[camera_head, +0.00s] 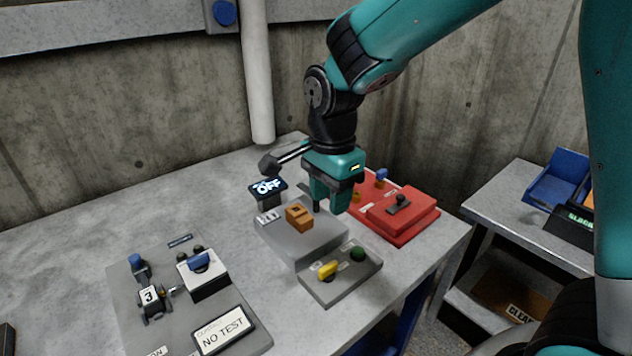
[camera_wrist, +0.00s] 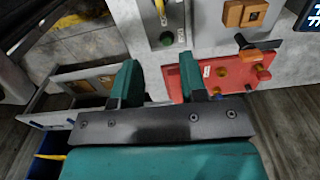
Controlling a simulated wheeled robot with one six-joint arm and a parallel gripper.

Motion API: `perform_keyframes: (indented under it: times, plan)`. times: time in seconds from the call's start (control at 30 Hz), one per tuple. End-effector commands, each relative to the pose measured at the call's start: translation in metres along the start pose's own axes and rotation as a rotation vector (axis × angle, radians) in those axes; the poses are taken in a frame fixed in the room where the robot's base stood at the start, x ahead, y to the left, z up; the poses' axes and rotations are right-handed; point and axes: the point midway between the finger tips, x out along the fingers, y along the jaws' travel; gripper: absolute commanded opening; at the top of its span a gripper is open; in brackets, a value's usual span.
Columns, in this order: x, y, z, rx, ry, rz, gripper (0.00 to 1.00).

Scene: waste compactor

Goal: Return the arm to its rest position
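My teal arm reaches down from the upper right of the head view. My gripper (camera_head: 328,208) points down over the table, just right of an orange block (camera_head: 299,217) on a grey raised panel (camera_head: 302,247). I cannot tell its exact height above the panel. In the wrist view my gripper (camera_wrist: 160,78) shows two teal fingers apart, with nothing between them. The red panel (camera_wrist: 220,76) shows beyond the right finger, and the orange block (camera_wrist: 234,13) is near the top edge.
A small "OFF" display (camera_head: 267,187) stands left of my gripper. A red box (camera_head: 402,212) is to its right. A yellow lever and green button sit on a front panel (camera_head: 340,275). A "NO TEST" panel (camera_head: 185,300) is front left. A side table (camera_head: 528,200) holds blue bins.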

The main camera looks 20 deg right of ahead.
Motion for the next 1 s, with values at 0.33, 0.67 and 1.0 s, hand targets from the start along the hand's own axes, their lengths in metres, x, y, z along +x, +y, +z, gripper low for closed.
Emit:
perform_keyframes:
  times: [0.33,0.67,1.0]
  plan:
    - [-0.018,0.026,0.017,-0.32,-0.054,-0.04,0.39]
    - [-0.057,0.125,0.076,-1.429,-0.15,-0.272,0.39]
    - [-0.063,0.166,0.097,-1.87,-0.139,-0.402,0.39]
